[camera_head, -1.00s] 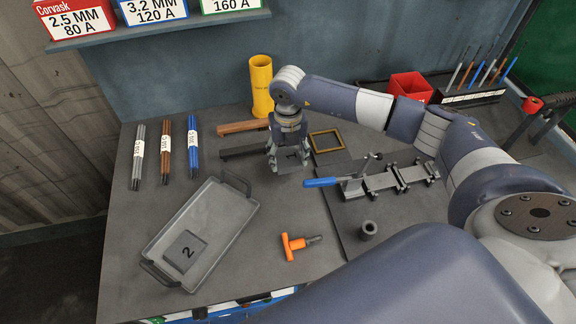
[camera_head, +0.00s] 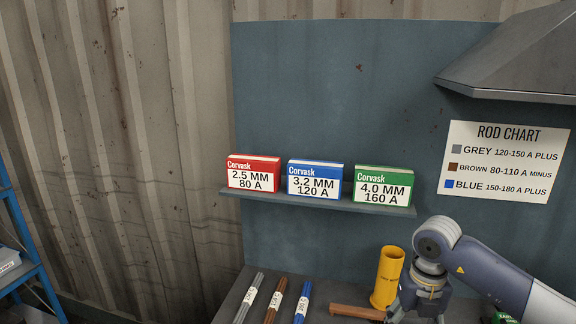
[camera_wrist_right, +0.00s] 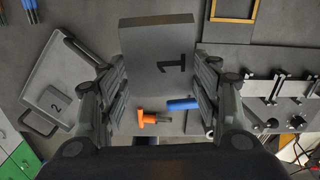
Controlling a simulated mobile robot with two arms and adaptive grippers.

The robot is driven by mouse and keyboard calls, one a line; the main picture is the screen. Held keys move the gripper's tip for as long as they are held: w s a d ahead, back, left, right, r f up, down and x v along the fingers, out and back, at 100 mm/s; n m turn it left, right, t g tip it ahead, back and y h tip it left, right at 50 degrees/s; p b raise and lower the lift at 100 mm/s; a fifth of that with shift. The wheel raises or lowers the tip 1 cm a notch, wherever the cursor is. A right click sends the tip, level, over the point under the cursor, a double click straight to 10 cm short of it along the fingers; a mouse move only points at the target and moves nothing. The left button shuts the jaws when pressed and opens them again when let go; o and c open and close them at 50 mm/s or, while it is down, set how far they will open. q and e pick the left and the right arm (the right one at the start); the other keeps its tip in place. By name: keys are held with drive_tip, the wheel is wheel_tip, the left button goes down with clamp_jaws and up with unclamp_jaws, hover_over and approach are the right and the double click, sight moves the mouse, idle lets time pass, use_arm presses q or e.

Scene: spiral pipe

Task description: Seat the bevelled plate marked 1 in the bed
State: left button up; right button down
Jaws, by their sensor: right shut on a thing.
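The bevelled plate (camera_wrist_right: 160,52) marked 1 is a dark grey block between the two fingers of my right gripper (camera_wrist_right: 161,76) in the right wrist view. The fingers are shut on its sides, and it is held above the bench. In the head view my right gripper (camera_head: 420,309) is cut off by the bottom edge, beside the yellow tube, and the plate is out of sight there. A plate (camera_wrist_right: 56,105) marked 2 lies in a grey tray (camera_wrist_right: 58,76). I cannot tell for sure which part is the bed. My left gripper is not in view.
A clamp fixture (camera_wrist_right: 280,90) and a brass-coloured square frame (camera_wrist_right: 256,10) are at the right. An orange-handled tool (camera_wrist_right: 147,119) and blue handle (camera_wrist_right: 183,104) show below the plate. The yellow tube (camera_head: 387,277) stands near coloured rods (camera_head: 274,302). Rod boxes (camera_head: 315,181) line a shelf.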

drive_tip(key=n, duration=0.2)
drive_tip(key=s+a+n, duration=0.1)
drive_tip(key=n, duration=0.1)
drive_tip(key=shift+s+f, duration=0.15)
drive_tip(key=shift+f, duration=0.05)
drive_tip(key=s+a+n+b, duration=0.1)
drive_tip(key=s+n, duration=0.3)
drive_tip(key=n, duration=0.7)
drive_tip(key=s+a+n+b, duration=0.1)
drive_tip(key=s+n, duration=0.4)
drive_tip(key=n, duration=0.6)
drive_tip(key=s+a+f+n+b, duration=0.1)
drive_tip(key=s+a+n, duration=0.2)
drive_tip(key=n, duration=0.9)
drive_tip(key=shift+s+a, duration=0.25)
drive_tip(key=shift+s, duration=0.55)
drive_tip(key=shift+f, duration=0.1)
